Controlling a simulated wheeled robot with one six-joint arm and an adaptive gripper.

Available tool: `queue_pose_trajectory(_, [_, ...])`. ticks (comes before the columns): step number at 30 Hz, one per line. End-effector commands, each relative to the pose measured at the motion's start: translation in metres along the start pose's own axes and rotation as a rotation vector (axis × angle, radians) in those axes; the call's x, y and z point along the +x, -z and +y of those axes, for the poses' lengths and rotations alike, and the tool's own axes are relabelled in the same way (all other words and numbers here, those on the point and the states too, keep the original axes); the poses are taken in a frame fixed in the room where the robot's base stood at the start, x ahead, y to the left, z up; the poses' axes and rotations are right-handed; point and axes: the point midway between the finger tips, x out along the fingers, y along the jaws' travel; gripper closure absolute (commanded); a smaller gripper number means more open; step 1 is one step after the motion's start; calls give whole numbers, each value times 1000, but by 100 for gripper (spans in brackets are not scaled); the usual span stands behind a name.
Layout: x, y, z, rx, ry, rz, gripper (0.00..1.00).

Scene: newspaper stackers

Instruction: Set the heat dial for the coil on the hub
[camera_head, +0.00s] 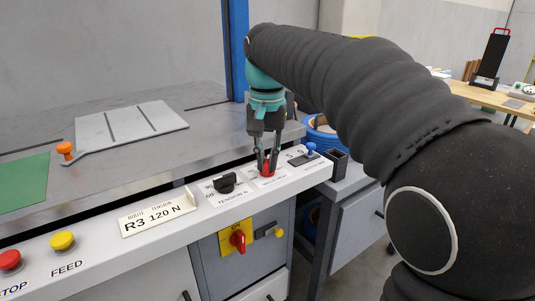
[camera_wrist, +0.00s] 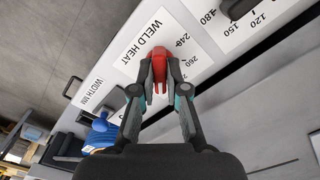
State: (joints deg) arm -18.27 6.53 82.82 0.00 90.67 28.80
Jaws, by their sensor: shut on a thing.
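The red heat dial (camera_head: 267,170) sits on the white sloped control panel, just right of the black tension dial (camera_head: 225,181). My gripper (camera_head: 267,160) points down over it with both fingers around the knob. In the wrist view my gripper (camera_wrist: 157,75) is shut on the red dial (camera_wrist: 158,67), one finger on each side. The weld heat plate (camera_wrist: 150,35) shows "WELD HEAT" and the scale marks 240 and 260. Other marks are hidden or unclear. The card (camera_head: 158,213) on the panel reads "R3 120 N" under "ROUTE TENSION".
A blue knob (camera_head: 311,149) stands just right of the dial, near a small black box (camera_head: 336,163). Yellow (camera_head: 62,241) and red (camera_head: 10,260) buttons sit at the panel's left. A red switch on yellow (camera_head: 238,240) is below the panel's front edge.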

Motion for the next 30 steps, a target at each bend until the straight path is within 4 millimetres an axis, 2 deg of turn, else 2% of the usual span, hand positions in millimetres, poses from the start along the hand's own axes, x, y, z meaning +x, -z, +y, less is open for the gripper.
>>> queue_pose_trajectory(12, [0,0,0,8,0,1,100])
queue_pose_trajectory(13, [0,0,0,8,0,1,84])
queue_pose_trajectory(15, [0,0,0,8,0,1,67])
queue_pose_trajectory(16, [0,0,0,8,0,1,61])
queue_pose_trajectory(26, [-2,0,0,8,0,1,61])
queue_pose_trajectory(30, [-14,1,0,8,1,2,61])
